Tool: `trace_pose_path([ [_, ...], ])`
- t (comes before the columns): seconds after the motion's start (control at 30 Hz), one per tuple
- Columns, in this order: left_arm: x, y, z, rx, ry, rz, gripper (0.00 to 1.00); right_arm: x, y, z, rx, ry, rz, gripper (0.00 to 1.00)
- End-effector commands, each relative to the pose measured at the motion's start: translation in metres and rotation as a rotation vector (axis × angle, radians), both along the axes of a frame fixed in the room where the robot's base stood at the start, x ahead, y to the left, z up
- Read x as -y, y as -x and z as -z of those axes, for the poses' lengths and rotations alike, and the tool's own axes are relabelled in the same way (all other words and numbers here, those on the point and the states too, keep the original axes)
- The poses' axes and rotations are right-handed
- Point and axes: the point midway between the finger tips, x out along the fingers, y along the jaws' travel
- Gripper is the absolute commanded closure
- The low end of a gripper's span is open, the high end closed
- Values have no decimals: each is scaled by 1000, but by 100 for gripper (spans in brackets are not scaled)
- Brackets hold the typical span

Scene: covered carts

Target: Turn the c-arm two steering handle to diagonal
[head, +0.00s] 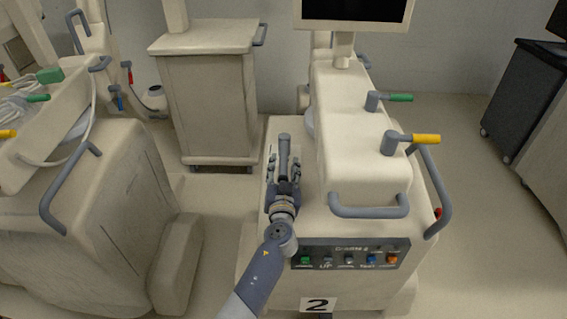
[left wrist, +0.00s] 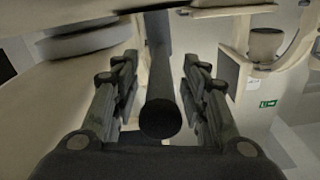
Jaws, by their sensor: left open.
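The c-arm two (head: 362,181) is the cream cart with a "2" label on its front. Its grey steering handle (head: 284,148) sticks up at the left side of the cart top. My left gripper (head: 284,166) is open at the handle, one finger on each side. In the left wrist view the dark round end of the steering handle (left wrist: 160,116) lies between the open fingers of my left gripper (left wrist: 158,92). Gaps show on both sides, so the fingers look apart from it. The handle's base is partly hidden. My right gripper is not in view.
Green (head: 400,97) and yellow (head: 425,138) levers and a grey front rail (head: 368,211) are on the cart's right part. A button panel (head: 348,255) faces front. Another covered machine (head: 85,215) stands left, a covered cart (head: 207,95) behind. Floor between them is free.

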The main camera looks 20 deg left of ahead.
Motion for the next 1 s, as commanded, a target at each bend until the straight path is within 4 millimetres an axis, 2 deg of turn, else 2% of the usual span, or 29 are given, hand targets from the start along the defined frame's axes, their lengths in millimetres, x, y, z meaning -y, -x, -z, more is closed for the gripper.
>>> trace_pose_path([
  [0.2,-4,-14,0,0,0,-1,60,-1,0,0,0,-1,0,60],
  [0.47,-5,-15,0,-1,0,-1,60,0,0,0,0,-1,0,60],
  [0.5,-5,-15,0,-1,0,-1,64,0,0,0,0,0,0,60],
  [0.67,-5,-15,0,-1,0,0,100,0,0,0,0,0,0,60],
  [1.0,-6,-14,0,-1,0,9,100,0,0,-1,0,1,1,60],
])
